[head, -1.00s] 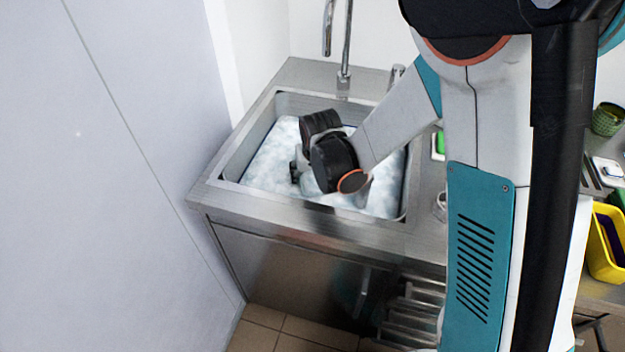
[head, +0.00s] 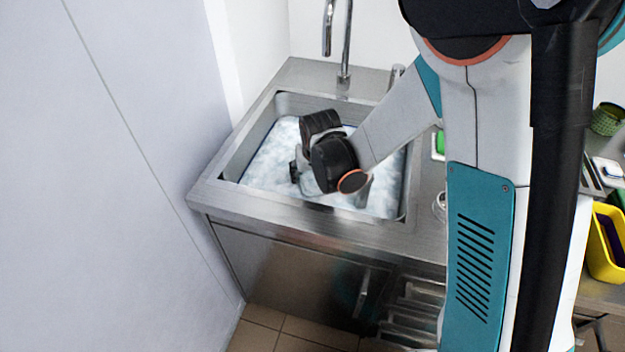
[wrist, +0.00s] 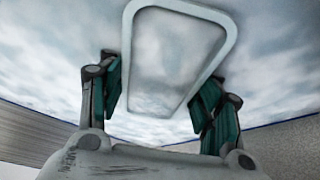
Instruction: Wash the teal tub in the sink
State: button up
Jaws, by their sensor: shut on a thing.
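The sink (head: 290,210) is a steel basin filled with white, foamy water (head: 265,165). My gripper (head: 297,173) reaches down into it, low at the suds near the middle. In the wrist view my gripper (wrist: 160,95) has its two teal-padded fingers on either side of the tub (wrist: 127,60), shut on it. The tub shows as a pale, rounded, tapering rim around a cloudy white inside; its teal colour is hard to make out there. In the head view the tub is hidden by my wrist and the foam.
A tall tap (head: 345,45) stands behind the basin. A pale wall panel (head: 110,180) borders the sink on the left. Right of my arm are a yellow bin (head: 606,255) and a green woven cup (head: 607,118). A green item (head: 439,143) lies partly hidden beside the sink.

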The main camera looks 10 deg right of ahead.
jog(key=shift+a, duration=0.7)
jog(key=shift+d, duration=2.05)
jog(key=shift+a, duration=2.05)
jog(key=shift+d, duration=2.05)
jog(key=shift+r, duration=0.1)
notch_tip(320, 180, up, 17)
jog(key=p, duration=1.2)
jog(key=shift+r, duration=0.2)
